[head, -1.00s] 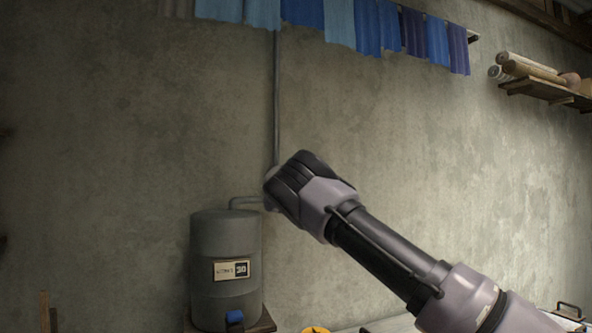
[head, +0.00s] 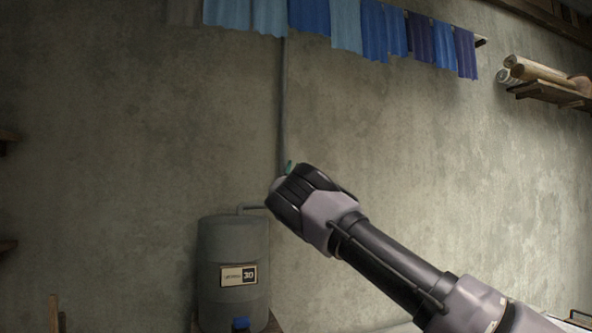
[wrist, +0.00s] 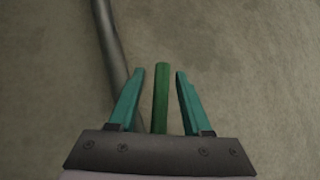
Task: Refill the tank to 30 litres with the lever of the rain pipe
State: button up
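The green lever (wrist: 161,98) stands upright between my gripper's two teal fingers in the wrist view, with a gap on each side. My gripper (wrist: 159,73) is open around it and not closed on it. In the head view my wrist covers the lever, and only a teal tip (head: 289,167) shows. The grey rain pipe (head: 284,100) runs down the wall to behind my wrist; it also shows in the wrist view (wrist: 109,45). The grey tank (head: 222,243) stands lower left. Its plate (head: 239,275) shows the number 30.
A blue tap (head: 240,323) is at the tank's base. Blue cloths (head: 345,25) hang above on the wall. A shelf (head: 545,93) with rolls is at the upper right. The wall around my gripper is otherwise bare.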

jog(key=v, duration=1)
jog(key=shift+s+f, duration=0.2)
jog(key=shift+s, duration=0.15)
